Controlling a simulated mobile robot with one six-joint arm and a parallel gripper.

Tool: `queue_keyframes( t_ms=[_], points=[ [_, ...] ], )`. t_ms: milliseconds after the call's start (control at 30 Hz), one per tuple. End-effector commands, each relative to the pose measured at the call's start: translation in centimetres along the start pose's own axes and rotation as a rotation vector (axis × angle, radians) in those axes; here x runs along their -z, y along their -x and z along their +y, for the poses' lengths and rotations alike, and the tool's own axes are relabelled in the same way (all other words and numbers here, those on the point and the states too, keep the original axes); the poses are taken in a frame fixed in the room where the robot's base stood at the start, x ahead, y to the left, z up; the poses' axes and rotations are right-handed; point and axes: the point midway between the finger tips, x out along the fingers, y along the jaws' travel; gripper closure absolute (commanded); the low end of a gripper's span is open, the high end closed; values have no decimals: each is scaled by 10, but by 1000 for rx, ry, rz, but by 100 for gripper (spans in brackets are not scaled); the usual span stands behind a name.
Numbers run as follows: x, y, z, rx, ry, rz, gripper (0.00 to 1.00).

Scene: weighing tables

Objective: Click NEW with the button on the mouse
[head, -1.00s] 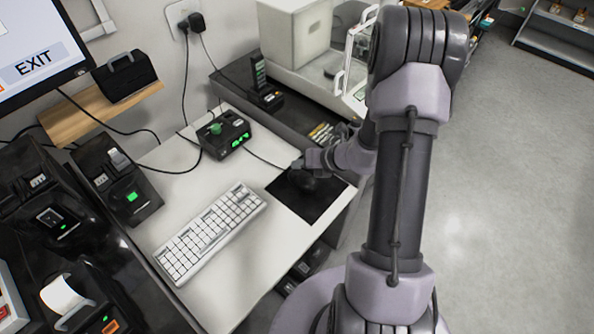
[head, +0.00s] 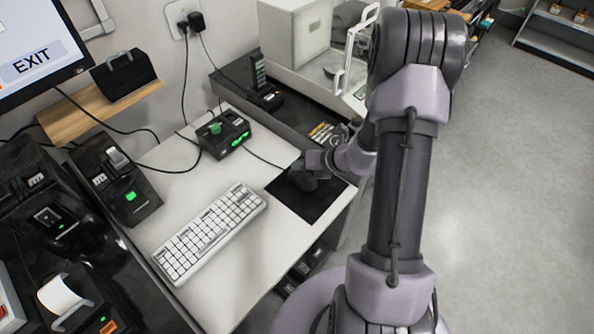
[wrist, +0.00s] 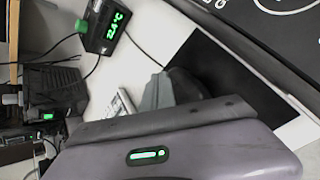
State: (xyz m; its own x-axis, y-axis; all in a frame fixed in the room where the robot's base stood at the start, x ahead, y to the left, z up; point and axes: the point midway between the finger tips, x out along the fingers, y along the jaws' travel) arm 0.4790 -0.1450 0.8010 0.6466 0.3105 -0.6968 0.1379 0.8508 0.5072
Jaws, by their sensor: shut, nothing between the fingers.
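The dark mouse (head: 302,181) is on the black mouse pad (head: 322,207) at the right end of the white desk. My gripper (head: 301,164) is shut, low over the mouse, with nothing between its fingers. Whether it touches the mouse or its button is hard to tell. In the wrist view the mouse (wrist: 187,84) is partly hidden behind my gripper (wrist: 156,92), with the pad (wrist: 232,72) beyond. The monitor (head: 38,45) shows a pale EXIT button at its lower right. Most of the screen is out of frame, and no NEW button shows.
A white keyboard (head: 210,232) lies left of the pad. A black device with a green display (head: 224,134) stands behind it, and the mouse cable runs that way. Black devices (head: 117,180) stand at left. A white balance (head: 296,30) stands at the back.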

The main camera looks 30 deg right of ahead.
Motion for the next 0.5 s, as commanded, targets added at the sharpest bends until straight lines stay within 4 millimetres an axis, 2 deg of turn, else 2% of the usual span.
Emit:
queue_keyframes(
  t_ms=[500],
  points=[
    [3, -4, -3, 0, 0, 0, 100]
  ],
)
